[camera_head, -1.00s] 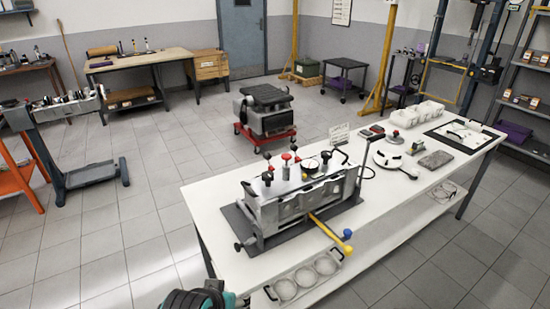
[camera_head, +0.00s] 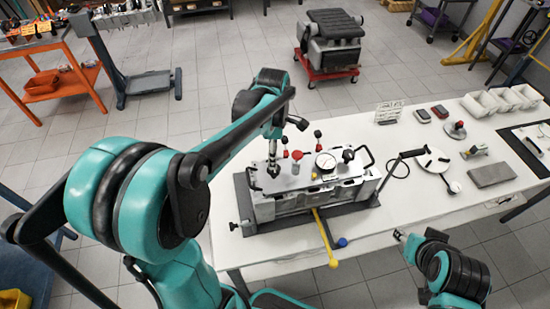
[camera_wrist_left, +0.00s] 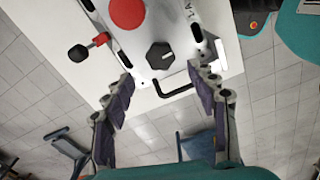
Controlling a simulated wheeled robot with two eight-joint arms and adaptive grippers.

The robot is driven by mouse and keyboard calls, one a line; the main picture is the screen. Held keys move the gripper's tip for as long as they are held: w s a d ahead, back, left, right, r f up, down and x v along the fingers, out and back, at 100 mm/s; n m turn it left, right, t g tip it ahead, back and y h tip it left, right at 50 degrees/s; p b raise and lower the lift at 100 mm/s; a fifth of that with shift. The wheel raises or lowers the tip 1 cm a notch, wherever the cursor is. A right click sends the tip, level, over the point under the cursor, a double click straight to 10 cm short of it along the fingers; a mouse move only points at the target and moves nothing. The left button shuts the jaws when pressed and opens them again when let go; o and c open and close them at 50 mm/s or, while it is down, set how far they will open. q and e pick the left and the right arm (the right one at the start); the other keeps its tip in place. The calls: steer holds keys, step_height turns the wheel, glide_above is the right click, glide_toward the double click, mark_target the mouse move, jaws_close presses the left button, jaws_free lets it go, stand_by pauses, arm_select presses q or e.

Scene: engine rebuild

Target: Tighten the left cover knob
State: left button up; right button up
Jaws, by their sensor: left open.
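The engine cover (camera_head: 325,172) is a pale metal block on a dark mat. My left gripper (camera_head: 272,160) is above its left end, fingers pointing down. In the left wrist view the same gripper (camera_wrist_left: 165,105) is open and empty. A black lobed knob (camera_wrist_left: 160,56), seemingly the left cover knob, stands on the cover beyond the fingertips, slightly left of the line between them and apart from both. In the head view the arm and gripper largely hide that knob. A black right-hand knob (camera_head: 348,155) is clear. My right arm's end (camera_head: 402,237) is low right; its jaws are unclear.
A red round knob (camera_wrist_left: 127,12) and a red-collared lever (camera_wrist_left: 84,50) stand close to the black knob. A black handle (camera_wrist_left: 175,88) lies between the fingers' lines. A dial gauge (camera_head: 326,161) and a yellow bar (camera_head: 325,240) are nearby. The white bench (camera_head: 420,205) has free room front right.

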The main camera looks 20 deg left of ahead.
mark_target(274, 172)
arm_select(q)
step_height(274, 172, down, 6)
steer(key=shift+f+b, duration=0.2)
steer(key=shift+b, duration=0.5)
steer(key=c, duration=1.2)
